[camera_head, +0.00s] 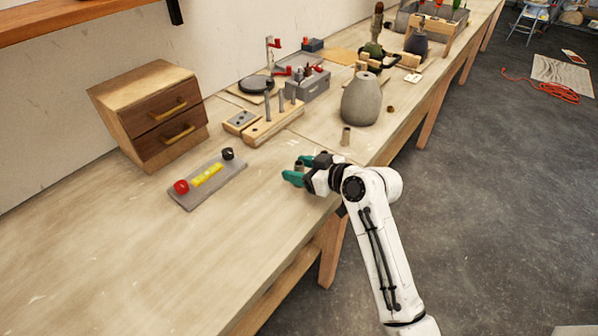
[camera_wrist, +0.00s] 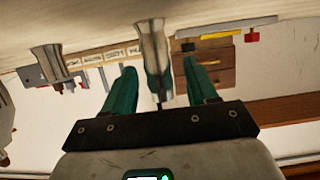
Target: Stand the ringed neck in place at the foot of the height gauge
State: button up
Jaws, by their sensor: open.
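A small metal-brown neck (camera_head: 299,166) is at my gripper (camera_head: 298,173) near the bench's front. In the upside-down wrist view this neck (camera_wrist: 153,55) stands upright between the teal fingers, with a gap on each side. My gripper is open and also shows in the wrist view (camera_wrist: 163,85). A second, similar neck (camera_head: 346,136) stands apart to the right; it is at the left in the wrist view (camera_wrist: 50,64). I cannot make out a ring on either. A wooden base with upright pins of differing heights (camera_head: 272,125) may be the height gauge; I cannot be sure.
A grey plate (camera_head: 208,187) with red, yellow and black pieces lies left of my gripper. A drawer box (camera_head: 155,115) stands behind it. A large grey vase-like body (camera_head: 362,100) and a grey bin (camera_head: 305,85) stand farther right. The left front of the bench is clear.

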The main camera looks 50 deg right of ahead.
jog(key=shift+w+f, duration=0.1)
jog(key=shift+w, duration=0.1)
jog(key=shift+c, duration=0.4)
grip_shut()
